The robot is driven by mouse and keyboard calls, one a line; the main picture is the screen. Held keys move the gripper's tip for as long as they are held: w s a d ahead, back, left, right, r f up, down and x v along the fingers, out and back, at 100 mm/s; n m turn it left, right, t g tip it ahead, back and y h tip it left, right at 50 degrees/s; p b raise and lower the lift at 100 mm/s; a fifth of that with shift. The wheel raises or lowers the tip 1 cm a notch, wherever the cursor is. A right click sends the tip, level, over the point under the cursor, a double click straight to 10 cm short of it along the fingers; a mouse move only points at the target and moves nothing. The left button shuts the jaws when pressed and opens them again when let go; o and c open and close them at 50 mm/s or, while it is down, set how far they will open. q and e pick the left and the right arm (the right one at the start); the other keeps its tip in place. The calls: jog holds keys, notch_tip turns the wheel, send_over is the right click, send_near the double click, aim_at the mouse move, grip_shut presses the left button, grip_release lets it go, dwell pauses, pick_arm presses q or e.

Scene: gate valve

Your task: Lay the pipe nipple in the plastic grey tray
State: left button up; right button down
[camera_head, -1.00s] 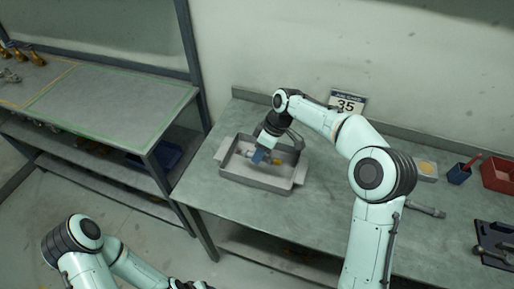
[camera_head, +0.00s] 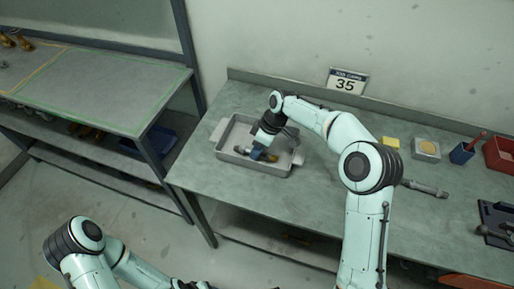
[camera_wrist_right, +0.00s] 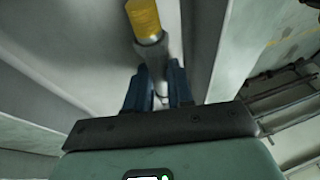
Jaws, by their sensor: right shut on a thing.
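The grey tray (camera_head: 226,133) stands at the left part of the workbench, its walls and end handles showing. My right gripper (camera_head: 258,153) reaches down inside the tray outline. In the right wrist view its blue fingers (camera_wrist_right: 160,88) are shut on the pipe nipple (camera_wrist_right: 152,55), a grey cylinder with a yellow section at its far end. Whether the nipple touches the tray floor I cannot tell. My left arm shows at the lower left of the head view, but its gripper is not seen.
A shelf unit (camera_head: 95,95) stands to the left. The bench in front of the tray is clear.

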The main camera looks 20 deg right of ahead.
jog(key=shift+r, duration=0.1)
jog(key=c, duration=0.9)
grip_release()
pick_arm(q)
jog(key=w+r+p, duration=0.2)
jog(key=shift+r, duration=0.3)
pick_arm(e)
jog(key=v, duration=1.3)
jog(key=shift+r, duration=0.2)
